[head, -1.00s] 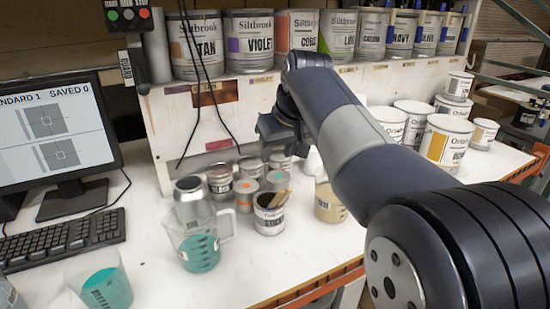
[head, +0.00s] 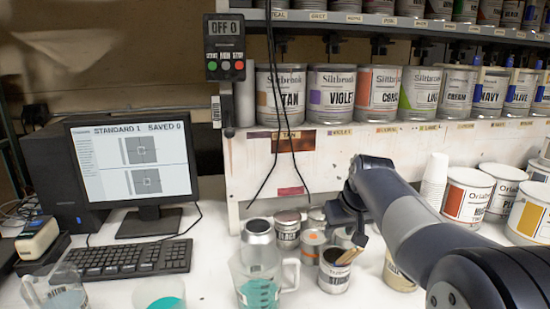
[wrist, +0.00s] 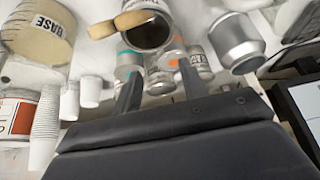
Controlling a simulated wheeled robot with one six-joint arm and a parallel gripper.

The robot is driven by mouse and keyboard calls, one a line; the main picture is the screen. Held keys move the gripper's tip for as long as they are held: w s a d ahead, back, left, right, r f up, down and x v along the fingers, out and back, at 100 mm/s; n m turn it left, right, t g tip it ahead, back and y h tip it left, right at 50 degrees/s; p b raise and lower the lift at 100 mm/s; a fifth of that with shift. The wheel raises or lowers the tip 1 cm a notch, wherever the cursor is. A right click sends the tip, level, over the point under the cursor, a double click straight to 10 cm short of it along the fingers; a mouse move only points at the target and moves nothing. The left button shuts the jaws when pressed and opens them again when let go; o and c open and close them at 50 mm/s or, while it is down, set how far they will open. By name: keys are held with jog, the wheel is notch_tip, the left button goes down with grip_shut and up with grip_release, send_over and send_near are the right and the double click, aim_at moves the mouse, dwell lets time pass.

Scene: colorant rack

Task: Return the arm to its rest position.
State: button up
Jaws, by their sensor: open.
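My arm reaches in from the lower right of the head view. My gripper (head: 352,236) hangs above the white bench, over a group of small cans. In the wrist view my gripper (wrist: 160,88) shows two dark fingers spread apart with nothing between them. Beyond the fingers are small grey cans (wrist: 163,80) and an open can (wrist: 148,32) with wooden sticks in it. The gripper appears apart from the cans. The arm partly hides the paint cans behind it.
A clear jug of teal liquid (head: 258,290) stands left of the stick can (head: 334,272). A monitor (head: 133,165) and keyboard (head: 134,258) are at left. Stacked white cups (head: 434,180) and large cans (head: 466,197) are at right. A shelf of labelled cans (head: 332,92) runs behind.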

notch_tip(320, 180, up, 4)
jog(key=p, duration=0.2)
jog(key=shift+s+f+p, duration=0.15)
jog(key=shift+f+p, duration=0.1)
jog(key=shift+p, duration=0.05)
jog(key=shift+f, duration=0.1)
